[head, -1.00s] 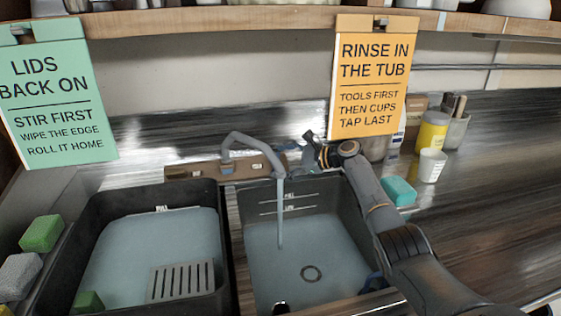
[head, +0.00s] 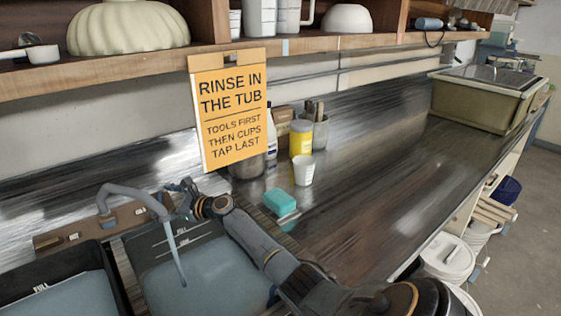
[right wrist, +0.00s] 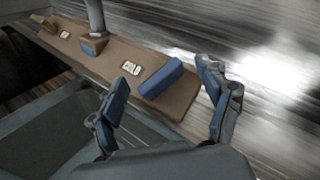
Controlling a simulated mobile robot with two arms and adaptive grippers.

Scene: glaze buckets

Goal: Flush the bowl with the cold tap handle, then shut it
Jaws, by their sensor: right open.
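The cold tap handle (right wrist: 163,79) is a blue lever beside the COLD label (right wrist: 131,68) on the brown tap base (right wrist: 185,98); it stands at an angle. My right gripper (right wrist: 163,78) is open, one finger to each side of the lever in the right wrist view; I cannot tell whether they touch it. In the head view my right gripper (head: 184,189) is beside the tap, and the lever is hard to make out. The grey spout (head: 135,192) pours a stream (head: 175,252) into the right basin (head: 215,275), which holds water. My left gripper is out of view.
A left tub (head: 60,265) with water stands beside the basin. An orange sign (head: 232,108) hangs above. A teal sponge (head: 280,202), a white cup (head: 304,171) and a yellow jar (head: 301,139) stand right of my arm.

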